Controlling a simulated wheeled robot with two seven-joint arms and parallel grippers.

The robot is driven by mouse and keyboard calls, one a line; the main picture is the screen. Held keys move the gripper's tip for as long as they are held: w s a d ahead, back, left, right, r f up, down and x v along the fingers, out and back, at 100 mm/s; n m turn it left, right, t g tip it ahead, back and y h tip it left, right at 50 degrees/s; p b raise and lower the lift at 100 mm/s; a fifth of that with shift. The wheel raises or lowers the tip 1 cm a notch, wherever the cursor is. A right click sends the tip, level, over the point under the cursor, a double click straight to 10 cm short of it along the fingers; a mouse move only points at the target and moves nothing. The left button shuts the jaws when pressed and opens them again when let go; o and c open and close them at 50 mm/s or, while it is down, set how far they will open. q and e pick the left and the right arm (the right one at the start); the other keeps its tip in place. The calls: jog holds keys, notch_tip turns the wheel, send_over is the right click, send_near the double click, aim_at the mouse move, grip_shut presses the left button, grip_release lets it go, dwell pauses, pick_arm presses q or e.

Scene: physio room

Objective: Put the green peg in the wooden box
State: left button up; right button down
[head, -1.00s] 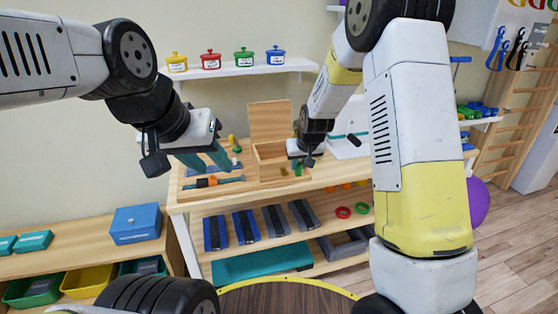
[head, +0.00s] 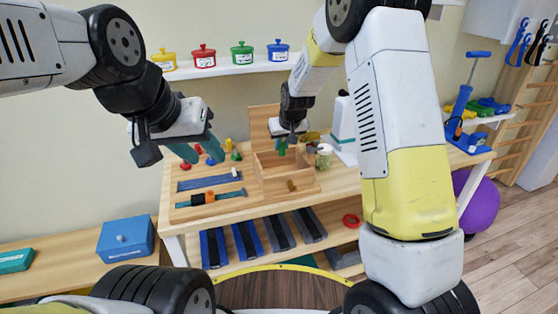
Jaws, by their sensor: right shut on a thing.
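The wooden box (head: 288,187) stands on the table with its lid (head: 263,122) raised at the back. My right gripper (head: 287,141) is over the back part of the box, pointing down. It is shut on the green peg (head: 282,148), which shows as a small green piece below the fingers; its lower end is hard to make out, so I cannot tell how far it reaches into the box.
Red (head: 185,166), blue (head: 210,161) and yellow (head: 229,145) small pieces stand left of the box, with another green one (head: 237,156). An orange-and-teal tool (head: 209,198) lies in front. A jar (head: 324,157) and a white device (head: 344,130) stand right of the box.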

notch_tip(320, 180, down, 10)
jog(key=shift+r, duration=0.1)
dwell(0.4)
jog(key=c, duration=1.3)
grip_release()
